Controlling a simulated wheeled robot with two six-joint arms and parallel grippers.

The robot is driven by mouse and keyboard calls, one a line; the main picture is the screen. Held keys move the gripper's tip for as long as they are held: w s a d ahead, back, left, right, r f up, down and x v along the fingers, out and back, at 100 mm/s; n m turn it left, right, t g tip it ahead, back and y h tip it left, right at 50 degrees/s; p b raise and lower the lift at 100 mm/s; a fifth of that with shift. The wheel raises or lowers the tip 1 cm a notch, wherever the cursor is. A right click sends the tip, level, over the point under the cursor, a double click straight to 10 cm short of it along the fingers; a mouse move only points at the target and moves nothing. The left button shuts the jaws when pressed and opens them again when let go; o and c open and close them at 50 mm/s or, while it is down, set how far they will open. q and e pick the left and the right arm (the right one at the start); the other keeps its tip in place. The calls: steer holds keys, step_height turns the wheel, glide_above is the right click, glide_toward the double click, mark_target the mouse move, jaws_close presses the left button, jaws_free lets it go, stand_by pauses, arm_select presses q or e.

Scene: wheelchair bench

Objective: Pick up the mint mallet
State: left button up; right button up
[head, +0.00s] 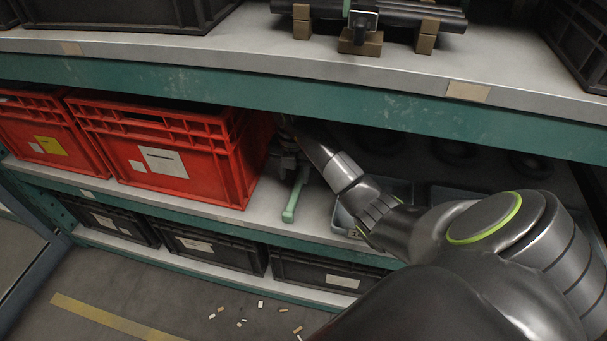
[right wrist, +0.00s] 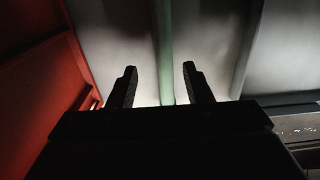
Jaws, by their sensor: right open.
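The mint mallet (head: 296,196) is on the middle shelf, just right of the large red crate. Its mint handle points toward the shelf's front edge; its far end is hidden behind my arm and gripper. My right gripper (head: 287,163) reaches in under the upper shelf and is at the far part of the mallet. In the right wrist view, my right gripper (right wrist: 159,72) is open, and the mint handle (right wrist: 163,40) runs between its two dark fingers with a gap on both sides. My left gripper is not in view.
A red crate (head: 165,148) stands close on the left of the gripper. The upper shelf's green beam (head: 250,100) runs overhead. A grey bin (head: 345,222) is on the right. Black bins (head: 205,249) fill the lower shelf. Small scraps lie on the floor.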

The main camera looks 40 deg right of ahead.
mark_target(297, 185)
steer(key=shift+f, duration=0.15)
steer(key=shift+d+f+b, duration=0.25)
steer(key=shift+f+b, duration=0.5)
steer(key=shift+f, duration=0.05)
steer(key=f, duration=0.3)
steer(key=shift+d+f, duration=0.2)
steer(key=shift+d, duration=0.05)
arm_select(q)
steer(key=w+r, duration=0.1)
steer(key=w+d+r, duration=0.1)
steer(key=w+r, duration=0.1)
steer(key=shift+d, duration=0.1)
arm_select(e)
jaws_close()
